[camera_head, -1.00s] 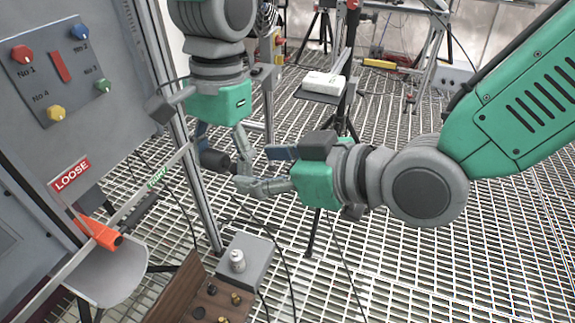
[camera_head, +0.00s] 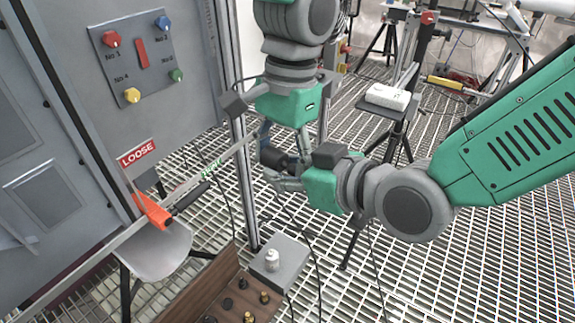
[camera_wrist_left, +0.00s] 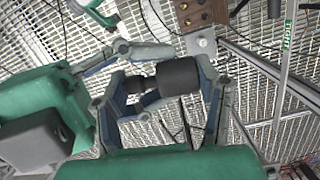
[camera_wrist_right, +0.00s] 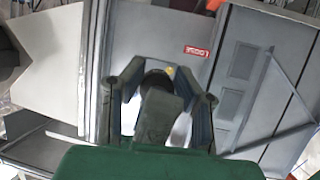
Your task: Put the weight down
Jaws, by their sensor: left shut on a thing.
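The weight looks like a dark cylinder with a narrower end (camera_wrist_left: 178,76), held sideways in the left wrist view. My left gripper (camera_wrist_left: 160,100) is shut on it, one finger at each end. In the head view the weight (camera_head: 272,157) hangs in the air under my left gripper, above the grating and left of my right gripper. My right gripper (camera_wrist_right: 157,100) has its fingers apart beside the weight, with a dark part between them. I cannot tell if they touch it. The fingers of both grippers partly hide the weight.
A grey box (camera_head: 292,250) carries a small metal weight (camera_head: 272,260). A wooden block (camera_head: 200,290) with several small weights stands beside it. A metal post (camera_head: 245,185) stands close to my left gripper.

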